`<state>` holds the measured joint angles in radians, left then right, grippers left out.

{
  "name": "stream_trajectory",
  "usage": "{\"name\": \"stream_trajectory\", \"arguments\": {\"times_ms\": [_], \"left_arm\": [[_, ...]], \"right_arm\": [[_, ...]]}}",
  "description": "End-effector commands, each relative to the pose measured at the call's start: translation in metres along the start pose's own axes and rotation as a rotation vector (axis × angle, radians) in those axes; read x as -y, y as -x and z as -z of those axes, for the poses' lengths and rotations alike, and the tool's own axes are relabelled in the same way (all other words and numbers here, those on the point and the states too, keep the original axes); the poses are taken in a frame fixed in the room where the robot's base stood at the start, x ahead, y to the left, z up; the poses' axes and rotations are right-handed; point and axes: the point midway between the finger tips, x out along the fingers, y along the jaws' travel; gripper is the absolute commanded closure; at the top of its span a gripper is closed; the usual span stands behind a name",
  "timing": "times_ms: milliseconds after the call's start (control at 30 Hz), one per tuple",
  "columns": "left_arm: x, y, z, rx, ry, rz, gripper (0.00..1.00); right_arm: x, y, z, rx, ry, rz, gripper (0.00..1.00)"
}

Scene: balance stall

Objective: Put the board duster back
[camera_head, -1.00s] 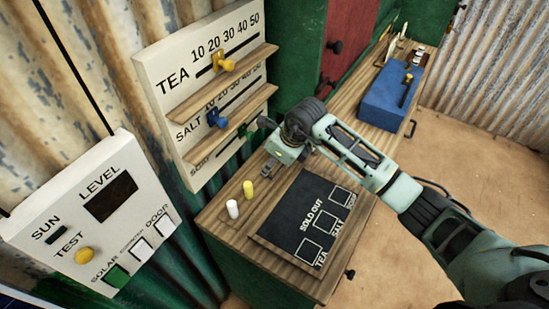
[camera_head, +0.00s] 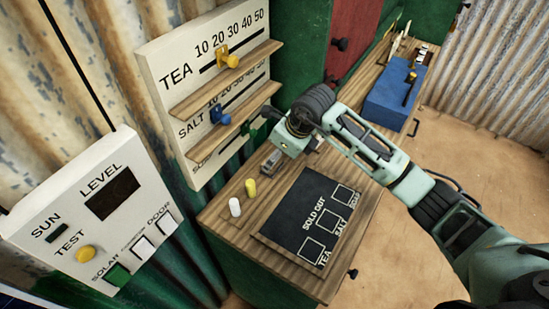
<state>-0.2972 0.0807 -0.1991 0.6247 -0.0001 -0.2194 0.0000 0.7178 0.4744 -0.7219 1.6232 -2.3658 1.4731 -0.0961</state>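A dark SOLD OUT board (camera_head: 296,222) with boxes for TEA, SALT and a third, partly covered label lies on the wooden counter (camera_head: 215,215). A white chalk (camera_head: 235,207) and a yellow chalk (camera_head: 250,188) stand beside its left edge. My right gripper (camera_head: 271,161) is low over the counter, just beyond the board's top left corner. Its fingers are small and partly hidden by its own body, so I cannot tell whether they are open or hold anything. I cannot make out a board duster for sure. My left gripper is out of view.
A price panel (camera_head: 152,62) with yellow, blue and green sliders and two wooden ledges stands close left of my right gripper. A white switch panel (camera_head: 60,215) is at the lower left. A blue box (camera_head: 388,103) sits on the far counter. The floor at right is clear.

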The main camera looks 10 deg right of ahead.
Motion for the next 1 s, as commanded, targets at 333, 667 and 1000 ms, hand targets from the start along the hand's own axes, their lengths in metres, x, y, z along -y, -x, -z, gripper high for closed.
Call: {"name": "stream_trajectory", "arguments": {"times_ms": [333, 667, 1000], "left_arm": [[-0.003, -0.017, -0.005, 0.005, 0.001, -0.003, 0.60], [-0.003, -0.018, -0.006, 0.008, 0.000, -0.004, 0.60], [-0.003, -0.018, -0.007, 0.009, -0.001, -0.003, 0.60]], "right_arm": [[0.001, 0.069, 0.000, 0.003, 0.000, 0.003, 0.30], [0.000, 0.087, 0.000, 0.000, -0.001, 0.001, 0.30], [0.000, 0.087, 0.000, 0.000, -0.001, 0.001, 0.30]]}}
